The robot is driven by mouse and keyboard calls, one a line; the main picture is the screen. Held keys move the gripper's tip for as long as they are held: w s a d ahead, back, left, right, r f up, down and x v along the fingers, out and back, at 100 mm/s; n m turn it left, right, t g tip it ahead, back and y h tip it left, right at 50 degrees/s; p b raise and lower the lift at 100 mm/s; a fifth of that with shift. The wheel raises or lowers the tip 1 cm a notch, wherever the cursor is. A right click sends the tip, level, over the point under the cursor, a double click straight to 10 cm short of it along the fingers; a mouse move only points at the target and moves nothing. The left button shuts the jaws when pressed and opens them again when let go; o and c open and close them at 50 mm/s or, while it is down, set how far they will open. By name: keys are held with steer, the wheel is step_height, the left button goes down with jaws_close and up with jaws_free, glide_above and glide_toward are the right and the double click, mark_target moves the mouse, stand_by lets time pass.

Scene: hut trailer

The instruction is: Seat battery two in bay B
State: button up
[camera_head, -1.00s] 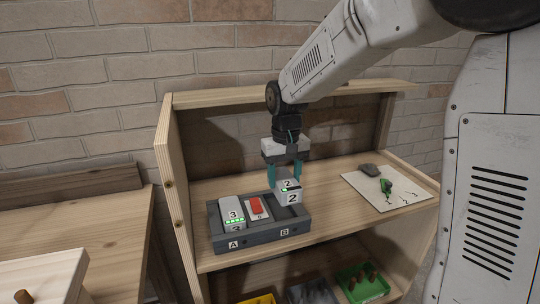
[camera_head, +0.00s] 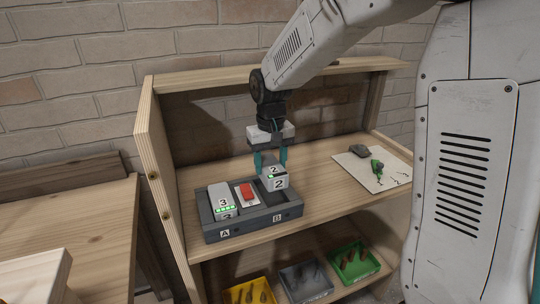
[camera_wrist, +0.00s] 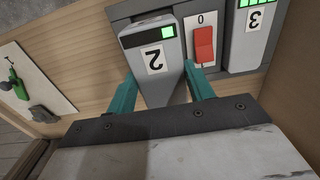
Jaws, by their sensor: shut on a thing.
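Battery two (camera_head: 274,180) is a grey-white block marked 2 with a small green light. My gripper (camera_head: 271,160) is shut on it, with teal fingers on either side. It hangs over the right end of the dark grey charging dock (camera_head: 250,227), at bay B (camera_head: 277,204). Part of the bay's recess shows beneath it, and the battery does not look seated. In the wrist view, battery two (camera_wrist: 154,60) sits between the fingers and hides most of bay B. Battery three (camera_head: 222,202), with several green lights, stands in bay A.
A red switch (camera_head: 246,191) sits between the bays, close to the held battery. A paper sheet (camera_head: 362,172) with a green item and a grey item lies on the shelf to the right. Yellow (camera_head: 235,289), grey and green bins stand below.

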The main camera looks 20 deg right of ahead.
mark_target(271, 165)
steer(key=shift+f, duration=1.65)
steer(key=shift+f, duration=1.6)
steer(key=o, duration=1.4)
steer(key=shift+c, duration=0.2)
steer(key=shift+a, duration=0.1)
step_height(271, 165, up, 8)
steer(key=shift+f, duration=0.1)
